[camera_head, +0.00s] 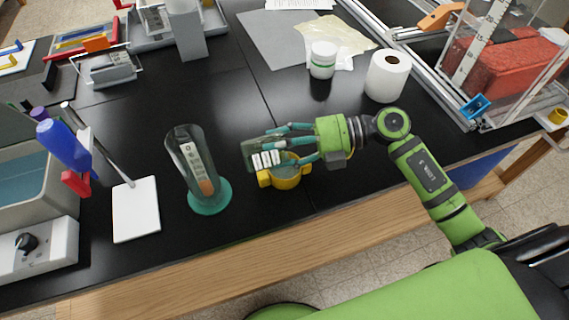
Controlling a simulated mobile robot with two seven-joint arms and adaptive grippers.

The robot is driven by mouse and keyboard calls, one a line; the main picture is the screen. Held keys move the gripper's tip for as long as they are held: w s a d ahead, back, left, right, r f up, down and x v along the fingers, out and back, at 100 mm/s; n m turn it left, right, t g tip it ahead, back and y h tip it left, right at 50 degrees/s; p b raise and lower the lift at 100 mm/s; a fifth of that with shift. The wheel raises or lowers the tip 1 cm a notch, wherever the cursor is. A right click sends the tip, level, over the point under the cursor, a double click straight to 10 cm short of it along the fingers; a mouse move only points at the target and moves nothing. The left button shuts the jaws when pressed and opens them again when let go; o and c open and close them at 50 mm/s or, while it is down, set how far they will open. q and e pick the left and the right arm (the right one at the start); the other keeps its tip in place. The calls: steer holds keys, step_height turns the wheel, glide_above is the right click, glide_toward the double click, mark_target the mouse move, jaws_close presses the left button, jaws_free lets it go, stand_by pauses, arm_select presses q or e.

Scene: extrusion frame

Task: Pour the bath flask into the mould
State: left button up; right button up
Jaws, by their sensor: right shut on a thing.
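My right gripper (279,146) comes in from the right and is shut on the bath flask (255,154), a greenish clear vessel with a white printed label. The flask lies tipped over on its side in the fingers, pointing left. The yellow mould (289,182), a small round dish with side lugs, is on the black bench just below the flask and fingers. They partly cover it, and I cannot tell how much is inside it or whether liquid is flowing. My left gripper is out of view.
A tall glass cylinder with a teal foot (209,196) stands close left of the mould. A white plate (135,209) and a grey bath (34,190) are further left. A white jar (322,60) and paper roll (387,76) stand behind. The bench's wooden front edge is near.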

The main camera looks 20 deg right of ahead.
steer(key=shift+d+y+b, duration=0.15)
steer(key=shift+y+b, duration=0.25)
steer(key=shift+b, duration=0.2)
stand_by(0.3)
